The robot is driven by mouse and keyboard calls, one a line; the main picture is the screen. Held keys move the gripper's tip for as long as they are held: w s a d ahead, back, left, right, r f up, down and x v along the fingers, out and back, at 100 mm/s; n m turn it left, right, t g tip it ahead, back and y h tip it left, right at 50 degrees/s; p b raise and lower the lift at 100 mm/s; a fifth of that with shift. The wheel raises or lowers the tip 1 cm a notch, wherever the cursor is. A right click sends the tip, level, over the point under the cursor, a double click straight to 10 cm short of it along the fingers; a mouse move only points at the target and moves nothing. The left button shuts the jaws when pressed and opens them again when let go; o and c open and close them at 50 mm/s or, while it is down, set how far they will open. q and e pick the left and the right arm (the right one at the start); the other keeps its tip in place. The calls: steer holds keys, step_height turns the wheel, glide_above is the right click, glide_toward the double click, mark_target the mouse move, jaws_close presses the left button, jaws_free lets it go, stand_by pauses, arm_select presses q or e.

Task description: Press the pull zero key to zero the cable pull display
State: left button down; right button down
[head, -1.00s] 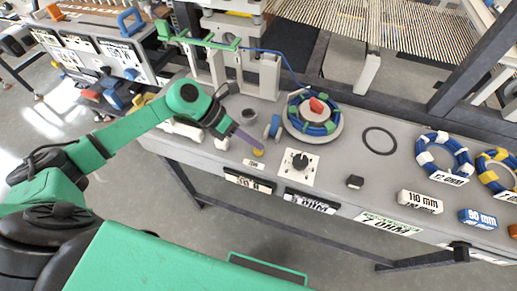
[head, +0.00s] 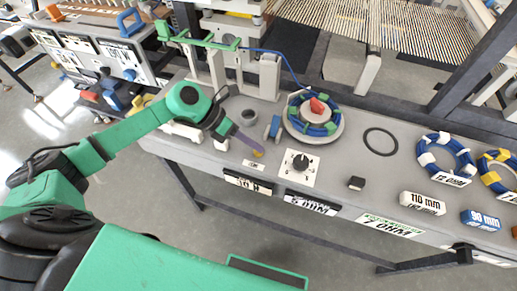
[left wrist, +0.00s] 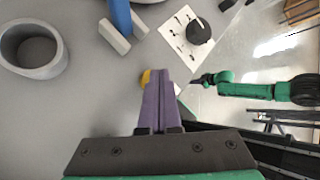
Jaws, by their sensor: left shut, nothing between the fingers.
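The yellow pull zero key (head: 257,154) sits on the grey bench top near its front edge, just behind a small white label. My left gripper (head: 260,151) is shut and empty, its purple fingers pointing down at the key and overlapping it. In the left wrist view the yellow key (left wrist: 146,77) shows only as a sliver beside the shut fingertips (left wrist: 156,76); the rest is hidden behind them. I cannot tell whether the fingertips touch it. A black display (head: 248,182) on the bench front below reads in N, its digits unclear.
A black dial on a white card (head: 299,167) stands right of the key. A blue spool piece (head: 273,127), a grey cup (head: 249,118) and a cable coil (head: 314,116) lie behind.

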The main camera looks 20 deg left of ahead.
mark_target(254, 151)
arm_select(q)
steer(key=shift+f, duration=0.15)
steer(key=shift+r+p, duration=0.5)
steer(key=shift+r, duration=0.5)
steer(key=shift+r+p, duration=1.65)
steer(key=shift+r, duration=0.9)
